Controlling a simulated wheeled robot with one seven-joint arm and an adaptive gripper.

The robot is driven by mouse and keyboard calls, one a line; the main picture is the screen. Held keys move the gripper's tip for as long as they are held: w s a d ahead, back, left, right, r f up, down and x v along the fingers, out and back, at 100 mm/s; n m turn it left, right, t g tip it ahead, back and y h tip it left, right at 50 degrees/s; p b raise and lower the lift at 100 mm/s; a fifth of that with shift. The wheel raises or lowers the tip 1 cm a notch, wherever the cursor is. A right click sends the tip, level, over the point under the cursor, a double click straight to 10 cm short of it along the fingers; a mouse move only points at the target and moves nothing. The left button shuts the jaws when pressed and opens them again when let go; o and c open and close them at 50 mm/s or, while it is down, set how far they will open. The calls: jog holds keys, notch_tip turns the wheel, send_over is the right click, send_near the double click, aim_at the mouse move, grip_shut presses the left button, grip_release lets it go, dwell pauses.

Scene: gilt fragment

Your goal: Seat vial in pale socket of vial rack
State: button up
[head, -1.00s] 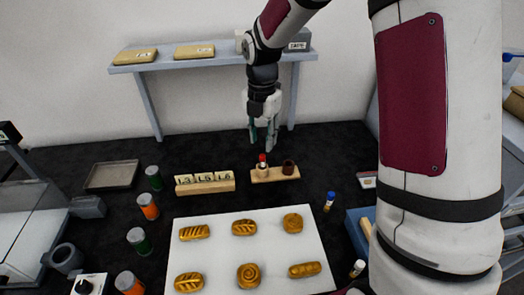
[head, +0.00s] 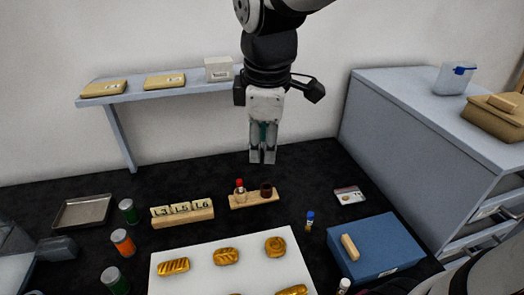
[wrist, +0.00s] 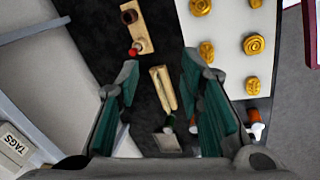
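The vial rack (head: 256,199) is a small wooden block on the dark table, with a pale socket (head: 240,196) on the left and a dark brown socket (head: 266,190) on the right. The rack (wrist: 144,37) and the red cap (wrist: 133,51) also show in the wrist view. My gripper (head: 262,161) hangs pointing down above and behind the rack, apart from it. In the wrist view its green-padded fingers (wrist: 160,75) are spread with nothing between them.
A numbered wooden block (head: 183,213) stands left of the rack. A blue-capped vial (head: 310,221) stands to the right, near a blue box (head: 376,248). A shelf (head: 150,92) runs along the back wall.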

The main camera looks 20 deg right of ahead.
jog(key=s+m+t, duration=0.2)
jog(key=s+m, duration=1)
jog(key=shift+s+r+y, duration=0.25)
jog(key=shift+y, duration=0.15)
